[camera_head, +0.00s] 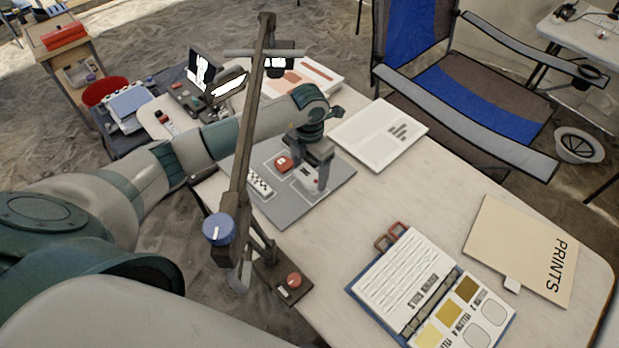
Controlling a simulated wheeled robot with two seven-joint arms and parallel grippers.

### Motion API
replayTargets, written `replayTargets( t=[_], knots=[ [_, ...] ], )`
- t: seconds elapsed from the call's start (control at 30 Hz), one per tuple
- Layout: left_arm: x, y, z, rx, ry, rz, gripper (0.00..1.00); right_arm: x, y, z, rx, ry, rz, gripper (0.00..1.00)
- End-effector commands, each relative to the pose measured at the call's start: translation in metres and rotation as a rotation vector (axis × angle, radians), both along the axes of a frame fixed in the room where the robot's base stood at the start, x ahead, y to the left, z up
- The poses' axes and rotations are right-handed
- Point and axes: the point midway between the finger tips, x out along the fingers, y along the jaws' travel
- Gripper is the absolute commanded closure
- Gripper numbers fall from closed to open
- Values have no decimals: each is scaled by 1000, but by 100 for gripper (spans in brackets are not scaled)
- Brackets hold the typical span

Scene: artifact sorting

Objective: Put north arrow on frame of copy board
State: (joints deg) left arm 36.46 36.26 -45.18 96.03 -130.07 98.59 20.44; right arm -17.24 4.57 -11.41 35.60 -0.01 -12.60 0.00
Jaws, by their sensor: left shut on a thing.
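The copy board (278,212) is a flat grey panel on the table with thin pale frame outlines. My left gripper (311,182) points down over its right part and is shut on a small white piece with dark and red marks (307,179), which looks like the north arrow. The piece is at or just above the board, over or beside a frame outline; I cannot tell whether it touches. The gripper hides part of it. A small red object (283,163) and a black-and-white scale bar (260,184) lie on the board to its left. My right gripper is not in view.
A copy stand with a tall post (247,140), blue knob (218,229) and dark base (284,281) stands close in front of the board. An open binder (402,279), a PRINTS folder (520,245) and a white booklet (375,135) lie right. Bare table separates them.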

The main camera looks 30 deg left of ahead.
Motion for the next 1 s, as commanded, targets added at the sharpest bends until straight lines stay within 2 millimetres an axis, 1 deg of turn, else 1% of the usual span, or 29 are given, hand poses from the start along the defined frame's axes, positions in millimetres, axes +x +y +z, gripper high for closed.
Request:
replayTargets(
  t=[0.27,0.37,0.5,0.63,1.0],
  knots=[
    [-1,-1,-3,0,2,0,52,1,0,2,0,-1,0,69],
    [-1,-1,-11,-1,3,0,52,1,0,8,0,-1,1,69],
    [-1,-1,-28,0,4,1,52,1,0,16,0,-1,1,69],
    [-1,-1,-39,-1,1,0,52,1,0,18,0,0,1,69],
    [-1,-1,-43,1,0,-1,52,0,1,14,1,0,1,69]
  ],
)
